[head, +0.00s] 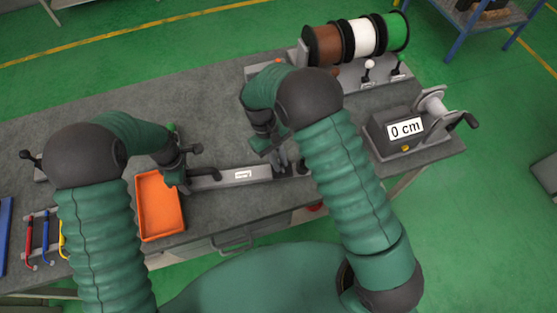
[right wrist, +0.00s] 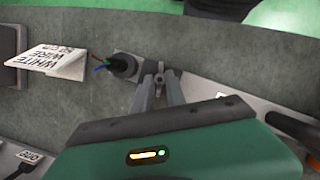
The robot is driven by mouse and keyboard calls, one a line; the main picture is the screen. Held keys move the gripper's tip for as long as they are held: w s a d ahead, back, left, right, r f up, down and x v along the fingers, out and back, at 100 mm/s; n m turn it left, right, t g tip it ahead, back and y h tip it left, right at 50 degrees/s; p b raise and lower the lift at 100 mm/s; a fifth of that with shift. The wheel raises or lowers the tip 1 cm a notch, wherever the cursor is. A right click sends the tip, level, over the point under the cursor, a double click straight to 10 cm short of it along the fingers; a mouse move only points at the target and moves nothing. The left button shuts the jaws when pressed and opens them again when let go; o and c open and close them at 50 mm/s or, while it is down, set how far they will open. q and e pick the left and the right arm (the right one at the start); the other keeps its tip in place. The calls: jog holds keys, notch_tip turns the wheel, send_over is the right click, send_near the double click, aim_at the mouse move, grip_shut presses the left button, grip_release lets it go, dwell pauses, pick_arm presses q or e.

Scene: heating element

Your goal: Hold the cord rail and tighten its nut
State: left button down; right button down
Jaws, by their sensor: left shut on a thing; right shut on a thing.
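The cord rail (head: 228,178) is a long grey bar with a white label, lying on the bench between my two grippers. My left gripper (head: 184,184) is shut at the rail's left end, beside a dark handle; its fingertips are hard to make out. My right gripper (head: 282,165) is at the rail's right part. In the right wrist view, its fingers (right wrist: 160,82) close together on the small metal nut (right wrist: 160,69), which they partly hide. A black cord end (right wrist: 121,65) with coloured wires sticks out on the rail beside the nut.
An orange tray (head: 160,208) lies left of the rail. Brown, white and green wire spools (head: 360,38) stand at the back right, and a cord-measuring winder (head: 405,128) reads 0 cm. A white sign (right wrist: 55,62) stands near the cord end.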

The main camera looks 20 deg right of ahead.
jog(key=shift+m, duration=0.3)
dwell(0.5)
jog(key=c, duration=1.3)
grip_release()
jog(key=shift+c, duration=0.2)
jog(key=v, duration=1.2)
pick_arm(q)
jog(key=c, duration=0.7)
grip_release()
